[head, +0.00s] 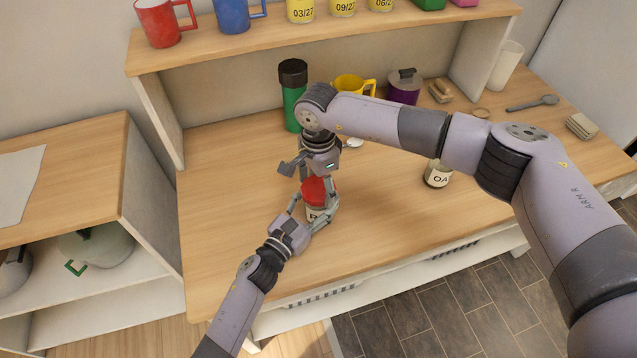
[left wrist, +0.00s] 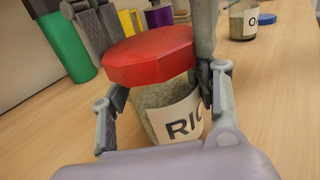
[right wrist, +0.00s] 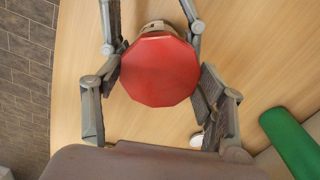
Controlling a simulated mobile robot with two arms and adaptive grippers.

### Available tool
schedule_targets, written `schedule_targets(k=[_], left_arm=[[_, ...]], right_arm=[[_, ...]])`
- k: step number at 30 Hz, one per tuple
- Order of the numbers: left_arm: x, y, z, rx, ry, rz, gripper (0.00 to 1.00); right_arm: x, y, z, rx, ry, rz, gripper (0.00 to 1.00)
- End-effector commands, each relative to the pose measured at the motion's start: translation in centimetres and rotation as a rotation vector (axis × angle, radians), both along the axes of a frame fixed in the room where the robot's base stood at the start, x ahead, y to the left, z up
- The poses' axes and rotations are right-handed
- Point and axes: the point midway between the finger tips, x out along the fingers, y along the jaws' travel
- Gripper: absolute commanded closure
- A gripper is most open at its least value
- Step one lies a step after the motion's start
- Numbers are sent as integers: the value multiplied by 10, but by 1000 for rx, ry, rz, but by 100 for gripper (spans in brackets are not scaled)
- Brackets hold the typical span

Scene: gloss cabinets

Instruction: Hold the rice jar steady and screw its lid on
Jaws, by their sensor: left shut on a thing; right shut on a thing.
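The rice jar (left wrist: 170,112) is clear, with pale grains and a white label reading "RIC". It stands upright near the table's front edge. My left gripper (head: 314,212) is shut around its body from the front. The red lid (right wrist: 160,70) sits over the jar mouth and also shows in the head view (head: 318,188). My right gripper (head: 315,180) is above, pointing down, with its fingers shut on opposite sides of the lid. In the left wrist view the lid's underside meets the jar top; the thread is hidden.
A green container with a black cap (head: 293,95), a yellow mug (head: 352,84) and a purple pot (head: 404,88) stand behind. An oats jar (head: 437,174) is to the right. A shelf (head: 270,42) with mugs and dated jars spans the back. The table left of the jar is clear.

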Motion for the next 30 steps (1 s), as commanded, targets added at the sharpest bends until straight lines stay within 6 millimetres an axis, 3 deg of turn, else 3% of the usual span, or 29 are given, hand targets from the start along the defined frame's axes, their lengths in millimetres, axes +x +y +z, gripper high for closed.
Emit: schedule_targets(k=[30], left_arm=[[1, 0, 2, -5, -2, 1, 100]], right_arm=[[1, 0, -2, -6, 0, -2152, 68]])
